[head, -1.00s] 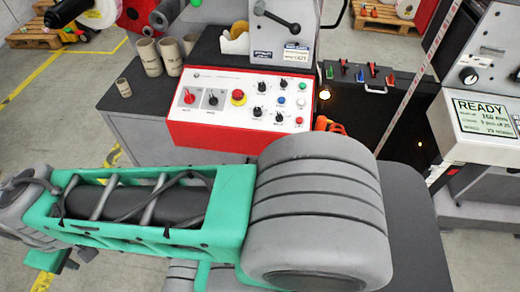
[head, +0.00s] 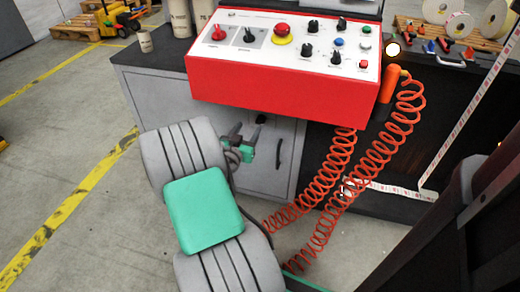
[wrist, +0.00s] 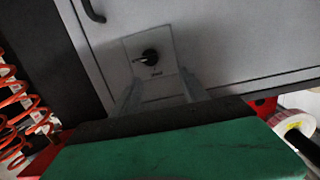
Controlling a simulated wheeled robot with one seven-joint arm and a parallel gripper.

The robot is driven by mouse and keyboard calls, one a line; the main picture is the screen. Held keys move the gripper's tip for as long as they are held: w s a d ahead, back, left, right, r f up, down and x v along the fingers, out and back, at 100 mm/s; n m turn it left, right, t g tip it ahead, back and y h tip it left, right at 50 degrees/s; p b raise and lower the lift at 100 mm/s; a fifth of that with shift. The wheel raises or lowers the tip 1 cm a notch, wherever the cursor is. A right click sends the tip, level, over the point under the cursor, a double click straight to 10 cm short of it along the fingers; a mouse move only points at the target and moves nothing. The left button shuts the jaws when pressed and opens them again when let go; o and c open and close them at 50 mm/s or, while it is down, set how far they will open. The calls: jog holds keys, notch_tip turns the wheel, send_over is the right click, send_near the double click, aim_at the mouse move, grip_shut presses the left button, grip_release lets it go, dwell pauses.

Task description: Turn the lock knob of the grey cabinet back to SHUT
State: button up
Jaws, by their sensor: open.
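The grey cabinet (head: 150,97) stands below the red-edged control panel in the head view. Its door also fills much of the wrist view (wrist: 235,45). The lock knob (wrist: 150,57) is black and round, on a lighter square plate (wrist: 135,43). A pale mark on the knob points left in the wrist view. A small label lies below it, too small to read. My gripper (head: 246,128) is in front of the door, with its fingers apart. In the wrist view my gripper (wrist: 160,80) has a finger on each side below the knob, apart from it. The knob is hidden in the head view.
A black door handle (head: 278,152) is right of my gripper. Coiled orange hoses (head: 378,160) hang close to the right of my arm. The control panel (head: 270,82) overhangs the cabinet door. Open floor (head: 75,150) lies to the left.

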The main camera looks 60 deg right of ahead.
aim_at(259, 124)
jog(key=shift+h, duration=0.5)
jog(key=d+f, duration=0.1)
jog(key=d, duration=0.4)
jog(key=d+f+b, duration=0.1)
jog(key=d, duration=0.2)
jog(key=shift+s+d+f, duration=0.2)
jog(key=shift+d+f, duration=0.1)
jog(key=shift+f, duration=0.05)
grip_shut()
